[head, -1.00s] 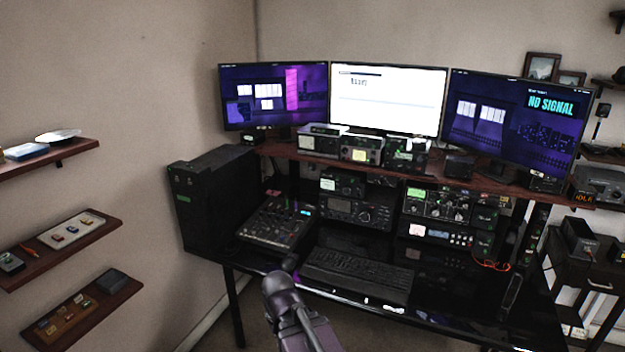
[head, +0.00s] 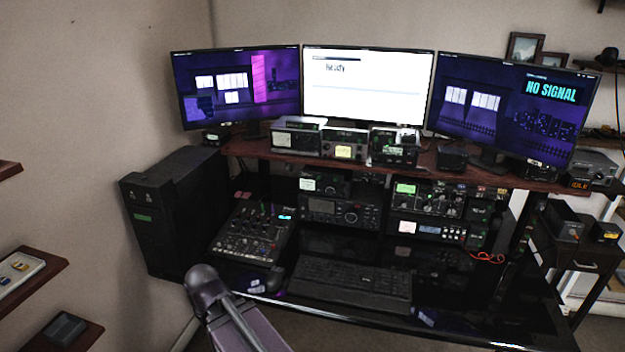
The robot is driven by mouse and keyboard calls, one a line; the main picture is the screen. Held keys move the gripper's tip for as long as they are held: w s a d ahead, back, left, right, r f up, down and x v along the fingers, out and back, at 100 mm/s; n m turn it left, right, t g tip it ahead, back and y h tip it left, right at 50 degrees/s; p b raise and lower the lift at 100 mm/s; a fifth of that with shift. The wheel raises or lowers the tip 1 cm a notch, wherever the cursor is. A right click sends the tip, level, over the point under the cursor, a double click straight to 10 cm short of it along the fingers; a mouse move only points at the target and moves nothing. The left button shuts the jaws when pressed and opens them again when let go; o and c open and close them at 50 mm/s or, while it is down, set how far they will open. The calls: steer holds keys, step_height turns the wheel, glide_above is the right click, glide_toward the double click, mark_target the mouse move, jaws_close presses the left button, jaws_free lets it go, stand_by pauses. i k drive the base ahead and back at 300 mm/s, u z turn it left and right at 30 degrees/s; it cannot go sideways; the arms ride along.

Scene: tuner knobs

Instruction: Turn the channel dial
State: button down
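Several radio units with knobs stand on the black desk. One with a green display (head: 427,198) sits right of centre under the shelf, and a transceiver with a large dial (head: 341,212) sits left of it. Which knob is the channel dial I cannot tell. The right monitor (head: 515,107) reads "NO SIGNAL". Part of my arm shows at the bottom left, in front of the desk. My gripper's fingers cannot be made out.
A mixer (head: 253,234) and a keyboard (head: 352,281) lie on the desk (head: 330,308). A black computer tower (head: 170,210) stands at the left. A wooden shelf (head: 290,160) carries small radios below three monitors. Wall shelves (head: 35,290) are at far left, a dark side table (head: 583,255) at right.

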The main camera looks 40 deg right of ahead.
mark_target(330, 189)
steer(key=z, duration=0.25)
steer(key=i, duration=0.6)
steer(key=z, duration=0.8)
steer(key=i, duration=0.5)
steer(key=z, duration=0.25)
